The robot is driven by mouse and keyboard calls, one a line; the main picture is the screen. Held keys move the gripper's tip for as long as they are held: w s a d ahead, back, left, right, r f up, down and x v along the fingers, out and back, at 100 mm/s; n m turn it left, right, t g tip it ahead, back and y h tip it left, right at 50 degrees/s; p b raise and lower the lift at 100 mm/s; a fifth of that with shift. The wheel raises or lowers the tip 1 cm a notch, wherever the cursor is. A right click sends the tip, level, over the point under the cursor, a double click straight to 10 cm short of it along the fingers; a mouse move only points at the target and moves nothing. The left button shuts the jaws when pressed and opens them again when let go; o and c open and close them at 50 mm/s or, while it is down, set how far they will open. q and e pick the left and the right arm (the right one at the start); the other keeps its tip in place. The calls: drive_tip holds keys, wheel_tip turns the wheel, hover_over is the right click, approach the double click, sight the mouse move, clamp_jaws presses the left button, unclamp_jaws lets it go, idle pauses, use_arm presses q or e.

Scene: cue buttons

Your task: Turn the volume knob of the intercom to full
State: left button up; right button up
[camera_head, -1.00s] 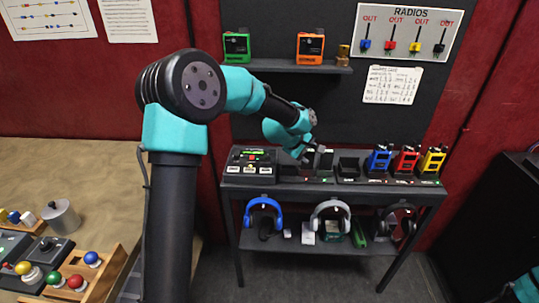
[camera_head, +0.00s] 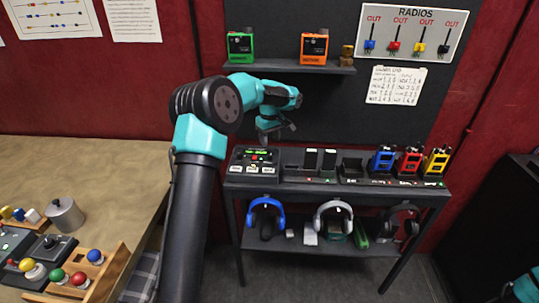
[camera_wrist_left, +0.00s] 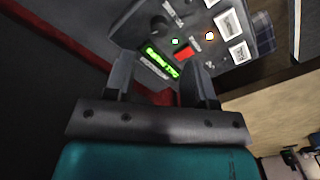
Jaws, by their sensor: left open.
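The intercom (camera_head: 233,163) is a black sloped box at the left end of the dark table, with a small green display, a red button and white keys. In the left wrist view its panel (camera_wrist_left: 208,65) fills the top, and the lit green display (camera_wrist_left: 160,64) shows between my fingers. A dark round knob (camera_wrist_left: 160,27) appears beyond the display; its pointer setting is too blurred to read. My left gripper (camera_wrist_left: 158,70) is open and empty. In the head view the left gripper (camera_head: 276,133) hangs above the intercom's back right, apparently not touching it. My right gripper is not in view.
A dark charging dock (camera_head: 310,161) stands right of the intercom, then blue (camera_head: 382,162), red (camera_head: 408,162) and yellow (camera_head: 436,163) radios. A shelf (camera_head: 280,67) with green and orange boxes is above. Headphones hang below. A wooden table (camera_head: 110,165) is at left.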

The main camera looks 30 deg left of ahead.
sight(270, 155)
use_arm(q)
drive_tip(key=shift+f, duration=3.8)
drive_tip(key=c, duration=0.9)
